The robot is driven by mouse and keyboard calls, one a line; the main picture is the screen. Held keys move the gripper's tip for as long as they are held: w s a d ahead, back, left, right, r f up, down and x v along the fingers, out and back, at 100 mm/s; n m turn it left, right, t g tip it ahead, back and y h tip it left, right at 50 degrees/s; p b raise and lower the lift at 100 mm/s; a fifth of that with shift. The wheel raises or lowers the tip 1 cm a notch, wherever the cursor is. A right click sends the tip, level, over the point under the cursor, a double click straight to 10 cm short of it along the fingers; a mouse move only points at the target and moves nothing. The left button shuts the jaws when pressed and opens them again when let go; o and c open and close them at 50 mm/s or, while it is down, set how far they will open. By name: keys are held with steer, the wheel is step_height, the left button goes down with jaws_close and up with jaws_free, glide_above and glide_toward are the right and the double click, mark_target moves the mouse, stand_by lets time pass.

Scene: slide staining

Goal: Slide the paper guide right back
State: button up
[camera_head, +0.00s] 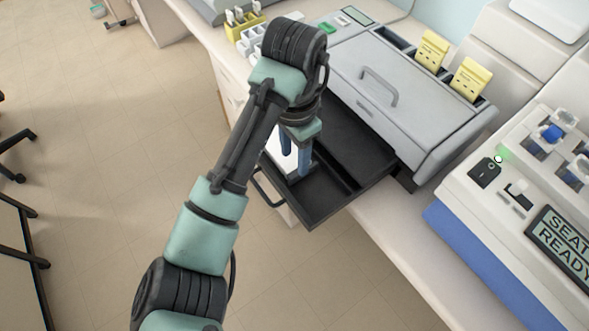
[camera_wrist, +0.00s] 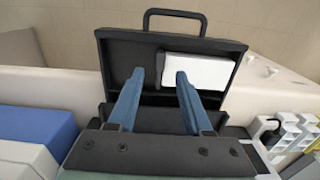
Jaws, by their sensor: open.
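A black tray (camera_head: 318,208) is pulled out from the front of a grey machine (camera_head: 395,90); it also shows in the wrist view (camera_wrist: 118,62). A white paper stack (camera_wrist: 208,70) lies in it, partly hidden by my gripper in the head view (camera_head: 272,150). A thin dark upright piece (camera_wrist: 159,66), apparently the paper guide, stands at the stack's left end in the wrist view. My gripper (camera_wrist: 160,76) is open, pointing down over the tray, one blue finger on each side of that piece. Contact cannot be told. In the head view the gripper (camera_head: 294,164) partly hides the guide area.
A black handle (camera_head: 264,187) sticks out from the tray's front. A device with a screen (camera_head: 562,248) stands at the right. Yellow holders (camera_head: 432,50) stand behind the machine's lid. White racks (camera_wrist: 290,135) show at lower right. The floor is clear in front.

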mark_target(295, 174)
steer(key=shift+f+p, duration=0.3)
steer(key=shift+f, duration=2.25)
jaws_close()
